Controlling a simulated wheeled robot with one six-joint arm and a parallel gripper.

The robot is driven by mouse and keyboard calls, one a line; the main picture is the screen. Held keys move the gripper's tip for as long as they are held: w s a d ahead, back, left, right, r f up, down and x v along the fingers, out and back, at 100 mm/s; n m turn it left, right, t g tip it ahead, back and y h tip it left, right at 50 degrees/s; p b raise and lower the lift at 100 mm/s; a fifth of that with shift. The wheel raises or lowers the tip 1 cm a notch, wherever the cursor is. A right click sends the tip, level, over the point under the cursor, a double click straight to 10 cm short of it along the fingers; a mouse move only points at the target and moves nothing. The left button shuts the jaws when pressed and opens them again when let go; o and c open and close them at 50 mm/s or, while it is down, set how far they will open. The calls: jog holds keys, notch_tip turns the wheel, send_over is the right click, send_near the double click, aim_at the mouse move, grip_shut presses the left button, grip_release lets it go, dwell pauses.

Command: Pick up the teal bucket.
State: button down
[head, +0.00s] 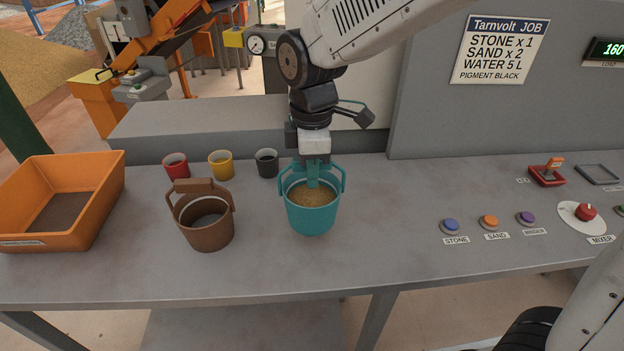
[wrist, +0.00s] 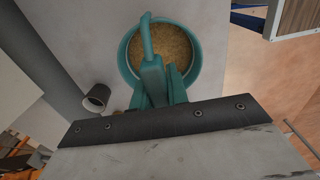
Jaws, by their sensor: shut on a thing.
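The teal bucket (head: 312,216) stands upright at the middle of the grey bench, filled with sand-coloured grains. It also shows in the wrist view (wrist: 192,88), with the grains inside its round rim. My gripper (head: 314,172) is directly above the bucket, with its teal fingers pointing down at the handle. In the wrist view my gripper (wrist: 163,85) is shut on the bucket's handle (wrist: 147,38). The bucket's base looks at or very near the bench top; I cannot tell whether it touches.
A brown bucket (head: 207,232) stands left of the teal one. Red (head: 176,167), yellow (head: 221,165) and black (head: 267,163) cups stand behind. An orange tray (head: 98,198) is at far left. Coloured buttons (head: 488,222) and a red mixer knob (head: 586,212) are at right.

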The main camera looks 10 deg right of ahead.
jog(key=s+d+r, duration=0.2)
jog(key=s, duration=1.3)
jog(key=r, duration=0.4)
jog(key=shift+s+r, duration=0.2)
jog(key=shift+s, duration=0.2)
jog(key=shift+d, duration=0.15)
